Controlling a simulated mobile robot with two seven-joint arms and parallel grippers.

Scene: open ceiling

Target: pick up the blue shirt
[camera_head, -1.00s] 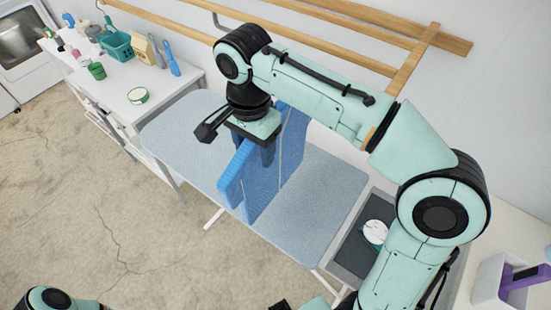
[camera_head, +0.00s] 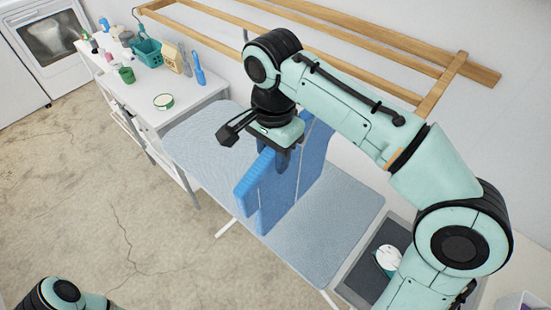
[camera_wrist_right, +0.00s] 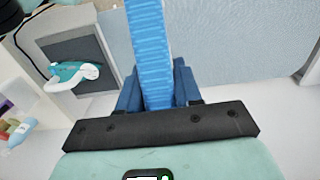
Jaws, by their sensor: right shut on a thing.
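The blue shirt (camera_head: 277,205) hangs folded from my right gripper (camera_head: 284,158) over the ironing board, its body in upright folds. I cannot tell whether its lower edge touches the board. My right gripper is shut on the shirt, and its fingers are partly hidden by the wrist and cloth. In the right wrist view, a band of the blue shirt (camera_wrist_right: 150,50) runs up from between the blue-looking fingers (camera_wrist_right: 158,92). Part of my left arm shows at the bottom left of the head view, but its gripper is out of view.
The light-blue ironing board (camera_head: 335,215) lies beneath, with an iron (camera_head: 388,259) on a grey rest at its right end. A white table (camera_head: 150,85) with a teal basket (camera_head: 147,51), bottles and a round tin (camera_head: 163,101) stands left. A wooden rack (camera_head: 440,85) is on the wall.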

